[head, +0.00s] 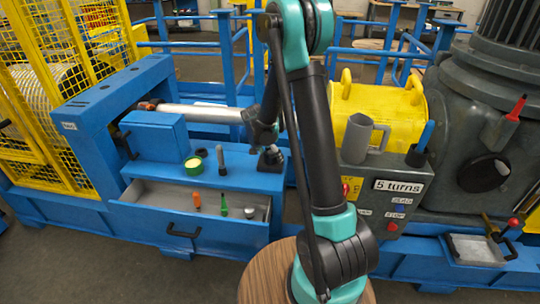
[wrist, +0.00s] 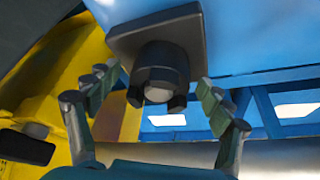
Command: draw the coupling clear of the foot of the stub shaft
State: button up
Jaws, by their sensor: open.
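The coupling (wrist: 160,66) is a dark cylinder with jaw-like lugs at its near end. In the wrist view it sits around the grey end of the stub shaft (wrist: 157,92), up against a dark square foot (wrist: 120,42). In the head view the foot (head: 270,164) stands on the blue bench, just below my gripper (head: 264,142). My gripper is open in the wrist view (wrist: 156,84), with one ribbed finger on each side of the coupling. A gap shows between each finger and the coupling. The rest of the shaft is hidden inside the coupling.
A silver shaft (head: 203,114) runs behind my gripper. Below is an open drawer (head: 165,196) with several small items. A yellow cover (head: 375,104) stands at right.

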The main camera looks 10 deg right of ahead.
grip_shut()
dwell(0.7)
